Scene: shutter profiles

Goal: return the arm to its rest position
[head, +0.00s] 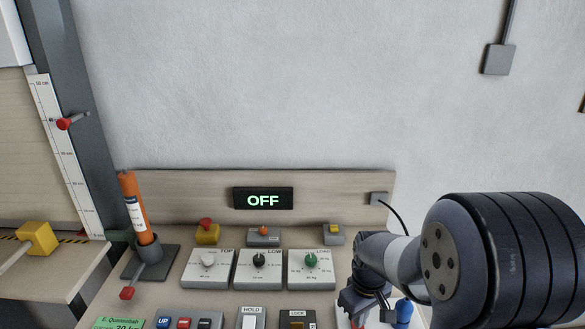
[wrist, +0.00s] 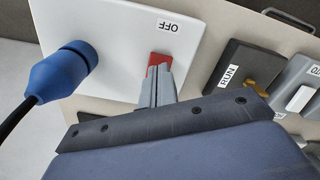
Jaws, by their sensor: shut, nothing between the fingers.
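My gripper (wrist: 157,88) is shut, with its two fingers together. In the wrist view its tips are close to a red switch (wrist: 161,61) on a white plate (wrist: 120,40) marked OFF; I cannot tell whether they touch it. A blue plug (wrist: 63,72) with a black cable sits in the same plate. In the head view my arm reaches in from the right, bent down over the bench's front right. My gripper (head: 352,308) shows only partly there, beside the blue plug (head: 404,312).
The display (head: 263,198) reads OFF. An orange tube (head: 135,207) stands in a holder at left. The wall area above the bench is clear.

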